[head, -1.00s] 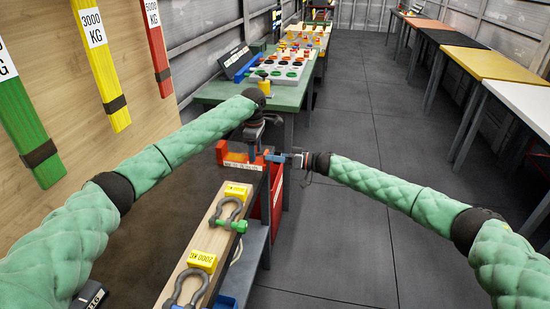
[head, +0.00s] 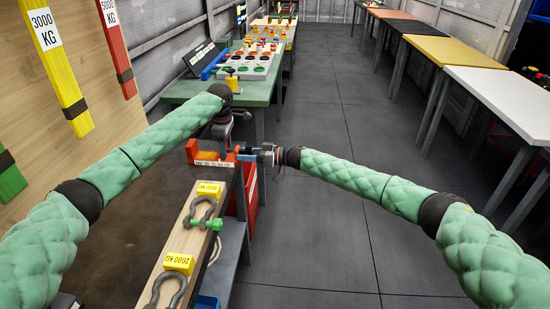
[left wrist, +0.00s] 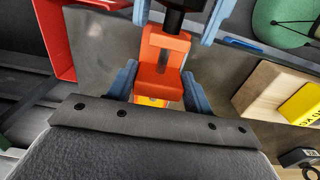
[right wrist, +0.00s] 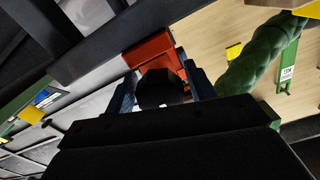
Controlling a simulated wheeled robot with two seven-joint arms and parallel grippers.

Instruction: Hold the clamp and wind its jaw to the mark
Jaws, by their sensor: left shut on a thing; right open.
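The orange-red clamp (head: 192,151) is at the far end of the narrow bench in the head view. My left gripper (head: 218,147) comes down on it from above. In the left wrist view the clamp (left wrist: 163,62) sits between the blue fingers of my left gripper (left wrist: 156,88), shut on it. A black round handle (right wrist: 160,90) on the clamp's screw shows in the right wrist view, between the open fingers of my right gripper (right wrist: 160,95). The red clamp body (right wrist: 150,48) is beyond. I cannot make out the mark.
A wooden board (head: 186,228) with shackles and yellow weight tags lies on the near bench. A red bin (head: 252,189) hangs beside the bench. A green table (head: 180,91) with trays stands behind. The floor to the right is clear.

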